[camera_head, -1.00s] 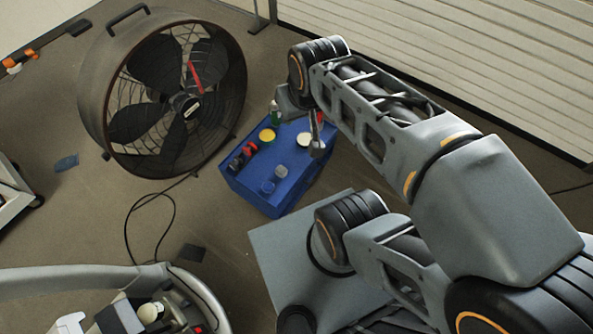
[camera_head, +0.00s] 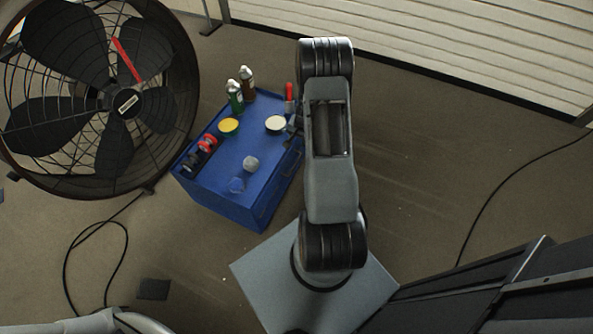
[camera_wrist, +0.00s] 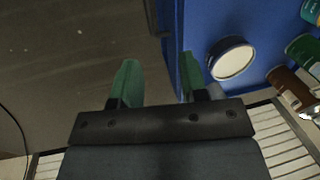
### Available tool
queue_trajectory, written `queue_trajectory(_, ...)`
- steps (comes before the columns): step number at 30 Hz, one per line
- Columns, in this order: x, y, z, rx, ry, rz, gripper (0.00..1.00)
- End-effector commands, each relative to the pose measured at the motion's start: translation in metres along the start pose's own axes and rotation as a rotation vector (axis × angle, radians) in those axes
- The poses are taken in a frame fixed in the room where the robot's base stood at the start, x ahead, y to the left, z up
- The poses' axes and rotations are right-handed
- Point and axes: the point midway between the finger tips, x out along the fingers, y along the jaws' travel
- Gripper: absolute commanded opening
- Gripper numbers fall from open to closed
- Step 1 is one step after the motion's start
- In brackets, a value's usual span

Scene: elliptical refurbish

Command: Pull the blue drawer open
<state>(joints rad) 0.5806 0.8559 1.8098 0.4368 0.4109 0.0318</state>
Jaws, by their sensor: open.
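A blue drawer cabinet (camera_head: 225,185) stands on the floor left of my arm in the head view. In the wrist view the blue cabinet (camera_wrist: 262,25) fills the upper right. My gripper (camera_wrist: 158,82) has its two green fingers spread apart with nothing between them. The right finger is close to the cabinet's edge, and the left finger is over bare floor. I cannot tell whether it touches. In the head view my gripper is mostly hidden behind the arm.
On the cabinet top stand a yellow-lidded can (camera_head: 228,126), a cream-lidded can (camera_head: 275,124), spray bottles (camera_head: 235,96) and a small jar (camera_head: 251,163). A large fan (camera_head: 100,95) stands at the left, with a black cable (camera_head: 75,240) on the floor.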

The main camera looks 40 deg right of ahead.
Motion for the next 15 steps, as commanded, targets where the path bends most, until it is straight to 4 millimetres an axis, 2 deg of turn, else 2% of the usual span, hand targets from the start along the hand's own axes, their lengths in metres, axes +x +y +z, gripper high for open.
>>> queue_trajectory(1, 0.021, 0.01, -0.002, 0.022, -0.004, 0.004, 0.4)
queue_trajectory(6, 0.049, 0.023, -0.004, 0.059, -0.008, 0.009, 0.4)
queue_trajectory(11, 0.073, 0.025, -0.004, 0.064, -0.009, 0.01, 0.4)
queue_trajectory(15, 0.102, 0.025, -0.003, 0.063, -0.009, 0.011, 0.4)
